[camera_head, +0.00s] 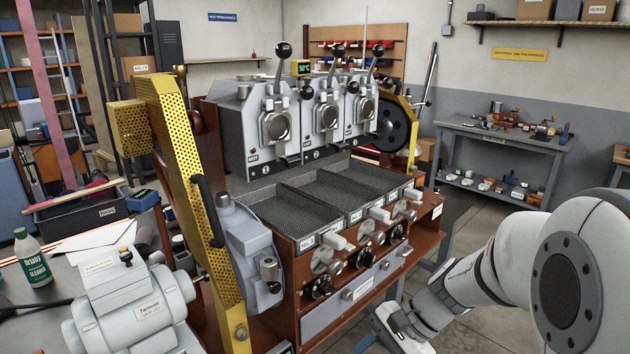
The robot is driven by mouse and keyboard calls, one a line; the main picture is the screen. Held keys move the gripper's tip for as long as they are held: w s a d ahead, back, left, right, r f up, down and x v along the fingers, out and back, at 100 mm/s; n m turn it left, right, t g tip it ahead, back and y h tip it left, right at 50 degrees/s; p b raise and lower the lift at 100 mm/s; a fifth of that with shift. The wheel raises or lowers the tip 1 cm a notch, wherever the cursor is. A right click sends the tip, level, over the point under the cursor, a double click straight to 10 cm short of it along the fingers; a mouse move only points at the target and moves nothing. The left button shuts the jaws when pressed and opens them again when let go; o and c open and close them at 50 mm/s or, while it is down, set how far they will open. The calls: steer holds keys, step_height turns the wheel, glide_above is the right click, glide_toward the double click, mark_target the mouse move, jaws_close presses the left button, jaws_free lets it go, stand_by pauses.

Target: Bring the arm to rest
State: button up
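My arm (505,272) enters from the right edge and reaches down and to the left. Its end, my gripper (384,318), is low in the picture, in front of the right part of the roaster. The fingers are small and partly cut off by the bottom edge, so I cannot tell if they are open or shut, or whether they hold anything. The sample roaster (300,242) is a brown-red frame with three grey roasting heads (325,118), black-knobbed levers, and mesh cooling trays (335,195). I cannot tell whether the gripper touches its front.
A yellow perforated guard (185,180) and a grey motor (135,305) stand at the left. A grey workbench (500,140) with small parts is at the back right. Open floor (465,215) lies between roaster and workbench.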

steer(key=s+d+r+n+t+h, duration=0.3)
steer(key=s+d+r+n+h, duration=0.1)
steer(key=n, duration=0.6)
steer(key=s+d+h, duration=0.1)
steer(key=s+h, duration=0.1)
steer(key=h, duration=0.1)
steer(key=shift+s+d+r+t+h, duration=0.25)
steer(key=shift+d+r+t+h, duration=0.05)
steer(key=shift+h, duration=0.1)
